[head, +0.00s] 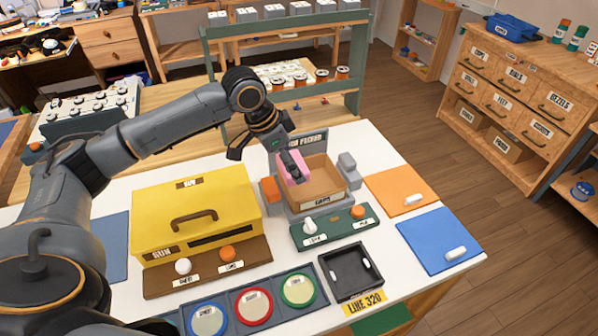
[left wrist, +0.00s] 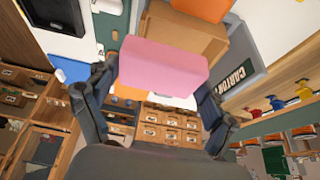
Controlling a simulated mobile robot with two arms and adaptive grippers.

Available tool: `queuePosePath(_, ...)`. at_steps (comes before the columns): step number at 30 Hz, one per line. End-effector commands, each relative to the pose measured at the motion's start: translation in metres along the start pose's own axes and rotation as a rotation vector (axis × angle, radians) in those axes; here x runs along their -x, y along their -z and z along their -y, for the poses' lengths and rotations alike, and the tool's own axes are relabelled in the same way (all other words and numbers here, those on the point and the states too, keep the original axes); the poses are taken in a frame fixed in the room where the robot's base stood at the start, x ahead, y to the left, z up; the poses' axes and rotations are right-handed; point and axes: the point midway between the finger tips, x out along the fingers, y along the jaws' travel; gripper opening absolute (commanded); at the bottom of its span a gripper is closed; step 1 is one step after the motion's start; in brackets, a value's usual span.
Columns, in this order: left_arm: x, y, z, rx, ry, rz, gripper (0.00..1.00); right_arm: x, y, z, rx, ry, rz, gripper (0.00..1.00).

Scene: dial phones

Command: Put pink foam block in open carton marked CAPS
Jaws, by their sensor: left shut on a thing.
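The pink foam block (head: 286,174) is between the fingers of my left gripper (head: 293,161), at the left side of the open brown carton (head: 322,186). The carton has a small label on its front, too small to read surely, and stands in a grey holder. In the left wrist view the pink block (left wrist: 163,66) fills the gap between the two fingers of my left gripper (left wrist: 158,95), shut on it. The carton (left wrist: 186,33) shows just beyond the block there. I cannot tell exactly how high the block is above the carton. My right gripper is not in view.
An orange block (head: 270,190) and a grey block (head: 348,162) flank the carton. A yellow box (head: 196,205) stands left, a green base with knobs (head: 334,228) in front, a black tray (head: 349,272) nearer. Orange (head: 399,184) and blue (head: 437,246) mats lie right.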

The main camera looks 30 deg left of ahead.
Motion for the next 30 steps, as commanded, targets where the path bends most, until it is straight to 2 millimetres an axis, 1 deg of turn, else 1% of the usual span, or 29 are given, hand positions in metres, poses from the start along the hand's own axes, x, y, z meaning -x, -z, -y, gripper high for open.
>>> queuePosePath(1,-0.013,0.001,0.005,0.004,-0.005,0.003,0.54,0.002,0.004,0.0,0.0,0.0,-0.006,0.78)
queuePosePath(3,-0.028,0.002,0.014,0.002,-0.004,0.002,0.54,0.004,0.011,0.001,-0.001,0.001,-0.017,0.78)
queuePosePath(6,-0.044,0.003,0.023,0.002,-0.003,0.002,0.54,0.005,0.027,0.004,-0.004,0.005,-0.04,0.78)
queuePosePath(10,-0.056,0.005,0.03,0.0,-0.002,0.0,0.54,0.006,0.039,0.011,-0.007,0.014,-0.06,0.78)
queuePosePath(14,-0.067,0.005,0.036,0.0,-0.002,0.003,0.54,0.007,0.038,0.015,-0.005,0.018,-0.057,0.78)
queuePosePath(18,-0.085,-0.004,0.035,0.001,-0.003,0.004,0.54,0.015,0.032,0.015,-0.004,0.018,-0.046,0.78)
queuePosePath(21,-0.092,-0.007,0.034,-0.001,-0.002,0.002,0.54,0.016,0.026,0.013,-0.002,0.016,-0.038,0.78)
queuePosePath(24,-0.093,-0.007,0.034,-0.002,-0.001,0.001,0.54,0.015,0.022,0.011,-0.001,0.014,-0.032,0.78)
queuePosePath(30,-0.094,-0.008,0.034,-0.001,-0.002,0.001,0.54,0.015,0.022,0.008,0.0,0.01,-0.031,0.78)
